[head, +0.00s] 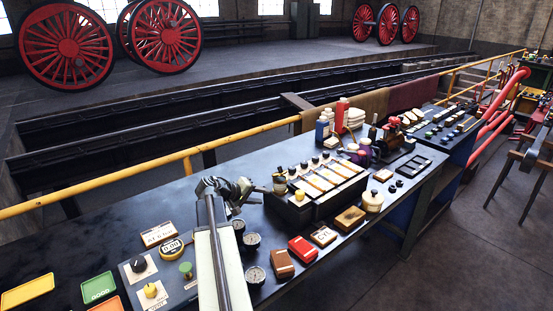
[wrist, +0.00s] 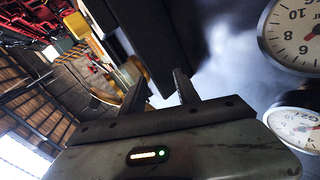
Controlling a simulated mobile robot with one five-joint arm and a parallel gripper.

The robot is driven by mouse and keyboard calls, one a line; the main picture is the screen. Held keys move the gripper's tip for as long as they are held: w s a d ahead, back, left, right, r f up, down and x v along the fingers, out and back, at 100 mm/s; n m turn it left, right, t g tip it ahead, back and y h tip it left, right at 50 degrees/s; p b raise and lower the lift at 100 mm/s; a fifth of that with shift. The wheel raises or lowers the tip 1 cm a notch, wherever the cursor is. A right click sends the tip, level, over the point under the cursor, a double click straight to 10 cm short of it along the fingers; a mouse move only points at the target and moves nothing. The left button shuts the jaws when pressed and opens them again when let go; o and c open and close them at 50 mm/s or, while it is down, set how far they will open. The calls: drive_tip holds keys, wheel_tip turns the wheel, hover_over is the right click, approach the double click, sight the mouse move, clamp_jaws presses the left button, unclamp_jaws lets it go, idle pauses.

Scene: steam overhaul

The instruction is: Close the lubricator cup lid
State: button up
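My gripper (head: 240,190) is over the bench, left of a long black box (head: 305,208) with several cream-topped sections and a row of dark knobs. A small metal cup-like fitting (head: 280,182) stands at the box's left end, close to my gripper's tip. I cannot tell for sure whether it is the lubricator cup, or how its lid sits. In the wrist view, my gripper's two fingers (wrist: 160,90) are apart, with nothing visibly held. A dark block (wrist: 155,35) lies beyond them, and whitish haze shows to its right.
Round gauges (head: 251,240) stand just right of my forearm; two loom at the right of the wrist view (wrist: 298,35). Red (head: 302,249) and brown blocks lie along the bench's front edge. Bottles (head: 322,128) stand behind the box. A yellow rail (head: 240,135) runs behind the bench.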

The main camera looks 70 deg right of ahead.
drive_tip(key=s+d+r+m+t+y+p, duration=0.1)
drive_tip(key=s+r+m+t+y+p, duration=0.15)
drive_tip(key=r+p, duration=0.8)
drive_tip(key=s+d+r+m+t+y+p, duration=0.1)
drive_tip(key=d+r+m+y+p, duration=0.15)
drive_tip(key=r+p, duration=0.8)
drive_tip(key=b+x, duration=0.1)
drive_tip(key=x, duration=0.2)
drive_tip(key=a+b+x, duration=0.1)
drive_tip(key=b+x, duration=0.1)
drive_tip(key=x, duration=0.2)
drive_tip(key=f+b+x, duration=0.1)
drive_tip(key=x, duration=0.2)
drive_tip(key=shift+w+a+f+b, duration=0.2)
drive_tip(key=shift+w+f+b, duration=0.05)
drive_tip(key=shift+b, duration=0.05)
drive_tip(key=shift+r, duration=0.15)
clamp_jaws()
